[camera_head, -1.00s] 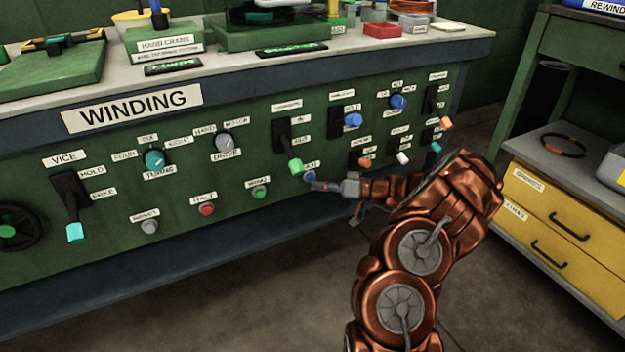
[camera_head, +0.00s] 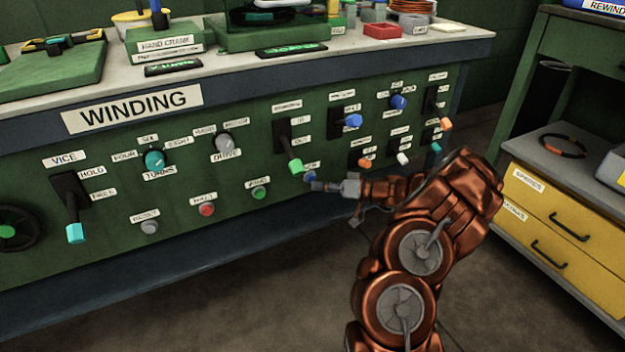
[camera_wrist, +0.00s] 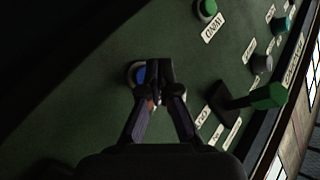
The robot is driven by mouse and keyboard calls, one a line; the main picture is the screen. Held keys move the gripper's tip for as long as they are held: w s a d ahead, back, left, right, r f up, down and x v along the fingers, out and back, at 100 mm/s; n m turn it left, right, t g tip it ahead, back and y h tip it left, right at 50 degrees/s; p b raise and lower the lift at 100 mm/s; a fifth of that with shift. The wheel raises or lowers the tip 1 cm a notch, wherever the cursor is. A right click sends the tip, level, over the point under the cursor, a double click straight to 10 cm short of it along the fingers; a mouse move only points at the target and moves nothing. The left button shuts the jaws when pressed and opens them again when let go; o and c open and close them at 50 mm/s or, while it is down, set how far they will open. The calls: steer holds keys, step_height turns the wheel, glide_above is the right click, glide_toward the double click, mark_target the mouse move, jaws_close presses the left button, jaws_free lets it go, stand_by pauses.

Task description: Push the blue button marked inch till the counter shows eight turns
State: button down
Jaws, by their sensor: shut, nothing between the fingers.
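The blue button (camera_head: 309,177) sits low on the green panel, below the green-tipped lever, with a small label above it. In the wrist view the blue button (camera_wrist: 139,75) is partly hidden behind my fingertips. My gripper (camera_head: 316,186) is shut and empty, its tips at the button's lower right in the head view. In the wrist view my gripper (camera_wrist: 158,70) overlaps the button's right side; I cannot tell whether it touches. Two small displays with green characters, one (camera_head: 173,67) by the hand crank and one (camera_head: 291,50) further right, are too small to read.
The green-tipped lever (camera_head: 294,164) stands out just above the button. A green button (camera_head: 260,192) and a red button (camera_head: 207,209) are to the left, an orange-tipped switch (camera_head: 364,162) to the right. Open floor lies in front of the panel.

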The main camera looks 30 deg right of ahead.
steer(key=shift+w+f+b, duration=0.1)
steer(key=shift+w+b, duration=0.1)
steer(key=shift+b, duration=0.1)
steer(key=shift+w, duration=0.25)
steer(key=shift+w+b, duration=0.3)
steer(key=shift+b, duration=0.2)
stand_by(0.5)
steer(key=shift+s, duration=0.1)
stand_by(0.3)
steer(key=shift+s+b, duration=0.45)
steer(key=shift+s, duration=0.2)
steer(key=s, duration=0.1)
steer(key=s+b, duration=0.1)
steer(key=s, duration=0.3)
steer(key=shift+a, duration=0.25)
stand_by(0.6)
